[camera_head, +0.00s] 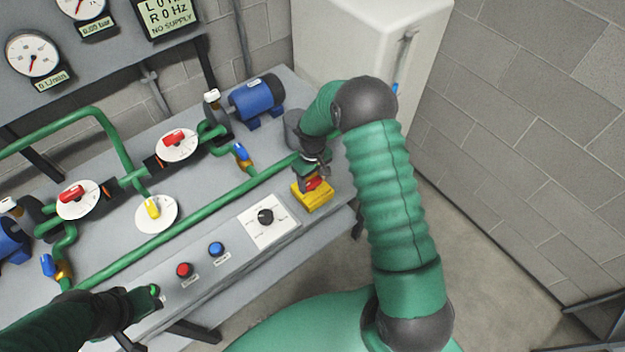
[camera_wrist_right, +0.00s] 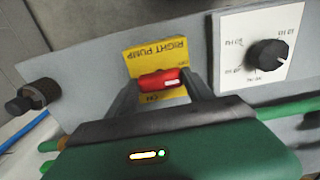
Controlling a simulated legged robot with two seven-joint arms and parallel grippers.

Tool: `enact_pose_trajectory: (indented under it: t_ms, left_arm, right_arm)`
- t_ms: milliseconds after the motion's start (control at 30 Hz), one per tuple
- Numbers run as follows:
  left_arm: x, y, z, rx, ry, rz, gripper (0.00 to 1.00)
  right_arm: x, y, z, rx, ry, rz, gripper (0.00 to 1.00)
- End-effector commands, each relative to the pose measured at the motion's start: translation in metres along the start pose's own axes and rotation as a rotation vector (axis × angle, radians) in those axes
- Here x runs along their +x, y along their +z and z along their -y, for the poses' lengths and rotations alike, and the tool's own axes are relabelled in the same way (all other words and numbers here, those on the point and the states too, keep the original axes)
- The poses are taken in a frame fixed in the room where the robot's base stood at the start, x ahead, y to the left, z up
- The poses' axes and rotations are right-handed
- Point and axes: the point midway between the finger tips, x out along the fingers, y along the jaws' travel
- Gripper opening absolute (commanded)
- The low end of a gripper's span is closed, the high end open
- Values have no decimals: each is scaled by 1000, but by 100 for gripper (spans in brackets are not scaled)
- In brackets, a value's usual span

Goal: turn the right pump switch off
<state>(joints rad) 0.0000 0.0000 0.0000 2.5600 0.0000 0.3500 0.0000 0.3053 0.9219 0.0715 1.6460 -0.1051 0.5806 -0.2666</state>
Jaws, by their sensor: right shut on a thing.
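The right pump switch is a red handle (camera_wrist_right: 160,80) on a yellow plate marked RIGHT PUMP (camera_wrist_right: 145,58), upside down in the right wrist view. "ON" reads at the plate's lower edge. The handle lies crosswise there. My right gripper (camera_wrist_right: 163,84) is shut on the red handle, one finger at each side. In the head view the yellow switch box (camera_head: 314,197) sits at the bench's right end, with my right gripper (camera_head: 313,180) over it, partly hiding the handle. My left gripper (camera_head: 150,293) is at the bench's lower left front; its jaws are unclear.
A black knob (camera_head: 265,216) on a white plate, a blue button (camera_head: 216,249) and a red button (camera_head: 184,270) line the front panel. Green pipes (camera_head: 200,220) and valves run behind. A blue motor (camera_head: 257,98) and a white cabinet (camera_head: 345,40) stand at the back.

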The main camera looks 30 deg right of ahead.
Motion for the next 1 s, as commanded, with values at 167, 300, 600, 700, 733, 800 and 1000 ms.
enact_pose_trajectory:
  t_ms: [167,300,600,700,733,800,1000]
  left_arm:
    - [0,0,0,0,0,0,36]
    - [0,0,0,0,0,0,36]
    - [0,0,0,0,0,0,36]
    - [0,0,0,0,0,0,36]
    - [0,0,0,0,0,0,36]
    - [0,0,0,0,0,0,36]
    - [1,0,0,0,0,0,36]
  right_arm:
    - [-2,-6,-1,-3,5,-16,20]
    - [-2,-5,-1,-3,5,-15,71]
    - [-1,-1,0,-1,2,-8,82]
    - [-3,-1,0,-1,2,-7,82]
    - [-4,-1,0,-1,2,-7,82]
    - [-13,-2,0,-1,2,-9,82]
    - [-63,-3,-1,-1,3,-12,82]
